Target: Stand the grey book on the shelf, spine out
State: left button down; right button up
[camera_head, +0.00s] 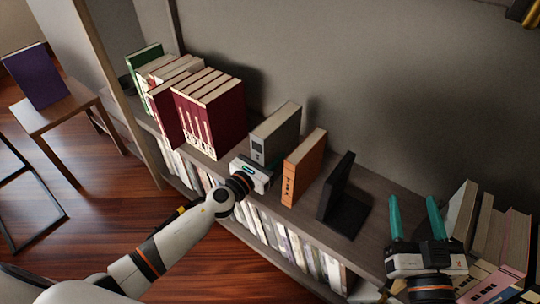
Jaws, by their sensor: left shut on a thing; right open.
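The grey book (278,132) is upright on the shelf board (335,240), between the dark red books and the orange book (304,168). Its narrow side with a dark label faces out, and its pale page edges show on top. My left gripper (256,165) is at the lower front of the grey book, shut on it. Its fingers and the book's bottom edge are hidden, so I cannot tell if the book touches the board. My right gripper (416,216) is open and empty, its teal fingers apart, at the right by other books.
Several dark red books (212,108) stand left of the grey book, with a gap between. A black bookend (342,195) stands right of the orange book. More books (485,235) are at the far right. A purple book (36,76) is on a stool (62,105).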

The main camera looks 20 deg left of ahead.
pick_arm(q)
jog(key=shift+w+r, duration=0.1)
jog(key=shift+r, duration=0.05)
pick_arm(e)
jog(key=shift+r, duration=0.3)
pick_arm(q)
jog(key=c, duration=0.8)
grip_release()
jog(key=shift+o, duration=0.2)
jog(key=shift+f, duration=0.35)
jog(key=v, duration=0.4)
jog(key=b+v, duration=0.2)
jog(key=v, duration=0.6)
jog(key=shift+r, duration=0.2)
pick_arm(e)
notch_tip(320, 180, up, 6)
jog(key=s+t+y, duration=0.1)
jog(key=s+t, duration=0.1)
jog(key=t, duration=0.3)
jog(key=shift+s+a+y, duration=0.2)
jog(key=shift+s+y, duration=0.1)
jog(key=shift+y, duration=0.1)
jog(key=shift+f, duration=0.1)
